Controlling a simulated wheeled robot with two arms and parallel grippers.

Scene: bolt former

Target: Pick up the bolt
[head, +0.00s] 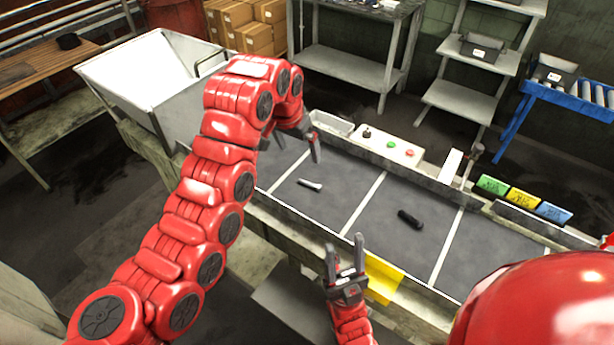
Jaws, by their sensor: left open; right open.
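A small silver bolt (310,184) lies on the dark grey worktable surface (345,190), in the section left of the middle. My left gripper (297,150) is open and empty, with its fingers pointing down above the far side of that section. It is apart from the bolt. My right gripper (346,252) is open and empty, with its fingers pointing up near the table's front edge. It is also apart from the bolt. Nothing covers the bolt in the head view.
A black cylindrical part (410,219) lies in the middle section. A control panel (391,145) with coloured buttons stands along the back edge. Green, yellow and blue cards (523,197) are at the back right. A white hopper (150,75) stands at the left.

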